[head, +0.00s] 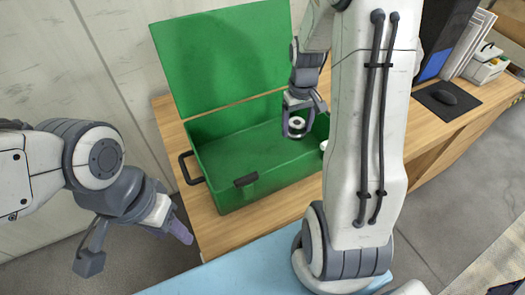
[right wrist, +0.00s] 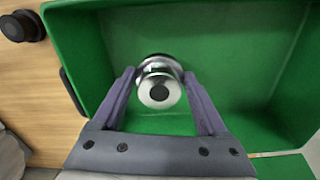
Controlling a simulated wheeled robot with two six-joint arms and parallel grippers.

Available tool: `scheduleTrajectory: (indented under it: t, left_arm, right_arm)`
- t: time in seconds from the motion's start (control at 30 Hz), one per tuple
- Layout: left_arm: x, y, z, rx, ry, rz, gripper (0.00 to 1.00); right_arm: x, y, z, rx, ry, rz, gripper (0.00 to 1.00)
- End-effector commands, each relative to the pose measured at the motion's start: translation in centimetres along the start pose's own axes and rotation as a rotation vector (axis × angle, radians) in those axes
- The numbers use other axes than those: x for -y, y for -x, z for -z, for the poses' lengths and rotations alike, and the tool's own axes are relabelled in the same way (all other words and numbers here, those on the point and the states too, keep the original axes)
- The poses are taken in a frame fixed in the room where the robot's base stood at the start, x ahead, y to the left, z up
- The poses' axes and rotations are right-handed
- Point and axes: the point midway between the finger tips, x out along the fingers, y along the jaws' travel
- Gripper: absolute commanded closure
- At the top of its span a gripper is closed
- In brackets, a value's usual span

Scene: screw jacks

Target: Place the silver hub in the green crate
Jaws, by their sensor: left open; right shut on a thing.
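The green crate (head: 228,196) stands on the wooden table with its lid (head: 220,60) raised at the back. The silver hub (right wrist: 159,88) is a round metal piece with a dark centre hole. In the right wrist view my right gripper (right wrist: 160,80) is shut on it, one finger at each side, with the crate's green interior behind. In the head view the hub (head: 296,126) hangs between the right gripper's fingers (head: 297,114) over the right part of the crate's opening. My left gripper (head: 135,240) is open and empty, left of the table and in front of the crate.
A small white object (head: 323,146) stands beside the crate's right side, partly hidden by my right arm. A mouse on a black pad (head: 446,101) lies further right. A dark round object (right wrist: 22,26) shows in the wrist view. The crate floor (head: 240,150) looks clear.

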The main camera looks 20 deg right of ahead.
Motion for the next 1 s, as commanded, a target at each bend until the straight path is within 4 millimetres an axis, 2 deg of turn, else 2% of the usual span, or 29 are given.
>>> scheduleTrajectory:
  t: [0.03, 0.2, 0.4, 0.6, 0.83, 1.0]
  left_arm:
    - [0.0, 0.1, 0.0, 0.0, 0.0, 0.0, 0.5]
    - [0.0, 0.3, 0.0, 0.0, 0.0, 0.0, 0.5]
    - [0.0, 0.4, 0.0, 0.0, 0.0, 0.0, 0.5]
    - [0.0, 0.5, 0.0, 0.0, 0.0, 0.0, 0.5]
    - [0.0, 0.5, 0.0, 0.0, 0.0, 0.0, 0.5]
    - [0.0, 0.5, 0.0, 0.0, 0.0, 0.0, 0.5]
  right_arm:
    - [1.2, -0.6, 0.3, 0.003, 0.009, 0.001, 1.0]
    - [4.8, -2.8, 1.5, 0.003, 0.008, 0.001, 1.0]
    - [8.1, -4.8, 2.6, 0.001, 0.004, 0.0, 1.0]
    - [9.1, -5.7, 3.0, -0.001, 0.0, 0.0, 1.0]
    - [9.2, -8.8, 2.9, 0.003, 0.0, 0.0, 1.0]
    - [9.2, -9.5, 3.0, -0.001, 0.0, 0.0, 1.0]
